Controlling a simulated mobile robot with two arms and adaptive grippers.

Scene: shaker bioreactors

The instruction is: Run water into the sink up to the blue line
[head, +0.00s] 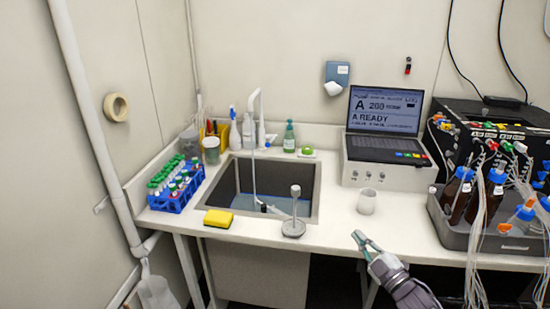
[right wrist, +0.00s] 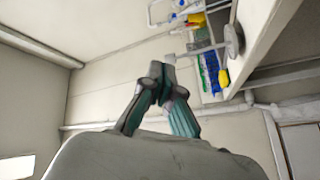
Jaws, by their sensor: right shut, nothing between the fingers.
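The dark sink (head: 230,185) is set into the white counter. A white faucet (head: 256,100) arches over it, and a thin pale stream (head: 253,160) runs from it down into the basin. Shallow bluish water (head: 285,205) covers the sink's floor. I cannot make out a separate blue line on the walls. A dark item with a pale tip (head: 266,208) is at the stream's foot. A grey disc with an upright handle (head: 293,228) stands at the sink's front edge. My right gripper (head: 361,240) is shut and empty, right of the disc near the counter's front; it also shows in the right wrist view (right wrist: 160,75).
A white cup (head: 367,202), a laptop-like console (head: 385,110) and a tray of brown bottles (head: 480,238) are to the right. Clear counter lies between the disc and cup.

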